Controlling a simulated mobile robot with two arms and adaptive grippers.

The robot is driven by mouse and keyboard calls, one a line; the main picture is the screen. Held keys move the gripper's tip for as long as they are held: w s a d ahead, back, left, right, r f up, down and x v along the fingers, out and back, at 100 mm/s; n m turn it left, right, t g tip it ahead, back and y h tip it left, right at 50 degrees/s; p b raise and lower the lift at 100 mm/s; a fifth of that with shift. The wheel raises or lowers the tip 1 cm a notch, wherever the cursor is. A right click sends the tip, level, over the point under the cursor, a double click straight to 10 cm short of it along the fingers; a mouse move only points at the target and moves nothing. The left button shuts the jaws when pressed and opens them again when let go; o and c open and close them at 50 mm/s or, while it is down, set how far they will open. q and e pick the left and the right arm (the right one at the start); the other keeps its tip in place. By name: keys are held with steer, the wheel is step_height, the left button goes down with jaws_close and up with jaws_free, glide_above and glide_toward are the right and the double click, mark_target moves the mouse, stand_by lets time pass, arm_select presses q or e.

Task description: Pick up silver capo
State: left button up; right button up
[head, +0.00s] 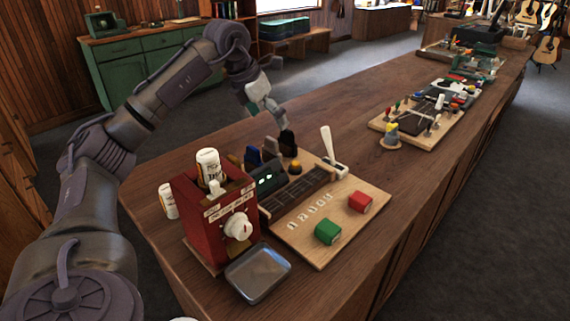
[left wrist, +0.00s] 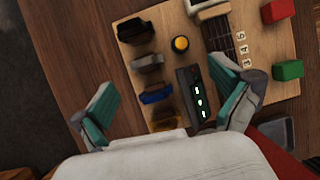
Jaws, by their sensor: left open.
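The silver capo (left wrist: 147,63), a small dull grey clamp, stands in a row on the wooden board between a black capo (left wrist: 135,30) and a blue capo (left wrist: 155,94). In the head view the silver capo (head: 271,148) is partly crowded by its neighbours. My left gripper (head: 268,112) hangs above the back of the row. In the left wrist view my left gripper (left wrist: 168,78) is open and empty, its teal fingers spread on either side of the row, apart from the capos. My right gripper is not in view.
An amber capo (left wrist: 165,120) ends the row beside a dark tuner with lit digits (left wrist: 199,96). A yellow knob (left wrist: 180,43), a fretboard (head: 300,196) and a red box (head: 213,228) with cans stand close. Bare tabletop (head: 180,150) lies left.

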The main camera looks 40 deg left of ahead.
arm_select(q)
steer(key=a, duration=0.2)
glide_above(269, 148)
steer(key=s, duration=0.3)
step_height(269, 148, down, 5)
steer(key=shift+w+d+f+y, duration=0.2)
steer(key=shift+w+f, duration=0.25)
steer(key=shift+f, duration=0.15)
steer(key=shift+w+d+f+y, duration=0.15)
steer(key=shift+w+f+y, duration=0.05)
steer(key=shift+w+f, duration=0.4)
steer(key=shift+f, duration=0.4)
steer(key=x, duration=0.1)
steer(key=p+x, duration=0.1)
steer(key=x, duration=0.2)
steer(key=shift+a+f, duration=0.3)
steer(key=shift+f, duration=0.1)
steer(key=c, duration=1.2)
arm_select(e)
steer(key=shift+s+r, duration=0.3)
